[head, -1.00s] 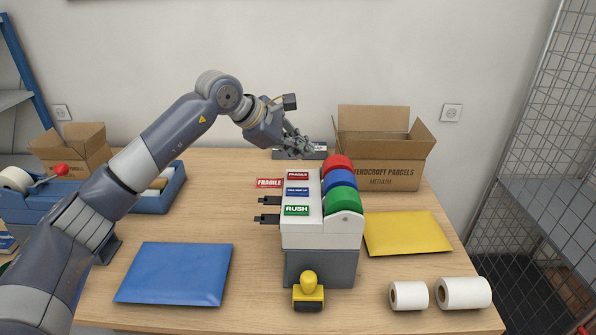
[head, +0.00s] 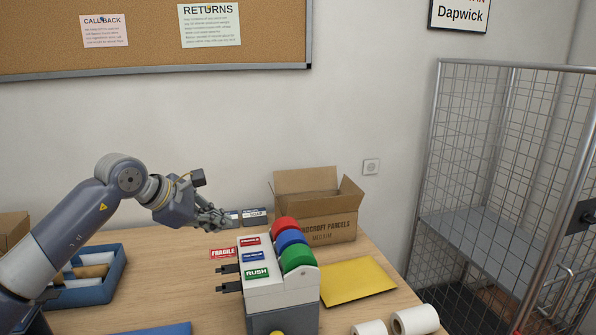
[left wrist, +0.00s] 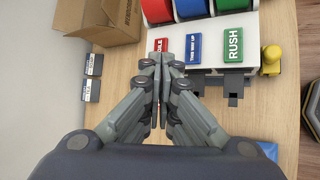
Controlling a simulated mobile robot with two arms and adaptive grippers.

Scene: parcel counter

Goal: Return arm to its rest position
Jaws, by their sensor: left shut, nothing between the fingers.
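My left arm comes in from the left in the head view. Its gripper (head: 212,218) is above the counter behind the label dispenser (head: 280,295). In the left wrist view its fingers (left wrist: 162,62) are shut with nothing between them. They overlap the dispenser's red label (left wrist: 161,45) in that picture. The dispenser carries a red, a blue and a green roll. A red FRAGILE label (head: 222,253) sticks out on its left side. My right gripper shows in no view.
An open cardboard box (head: 318,225) stands behind the dispenser. A yellow envelope (head: 357,281) lies to its right. White rolls (head: 415,320) are at the front. A blue tray (head: 90,287) is at the left. A wire cage trolley (head: 500,170) stands at the right. The air above the counter is clear.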

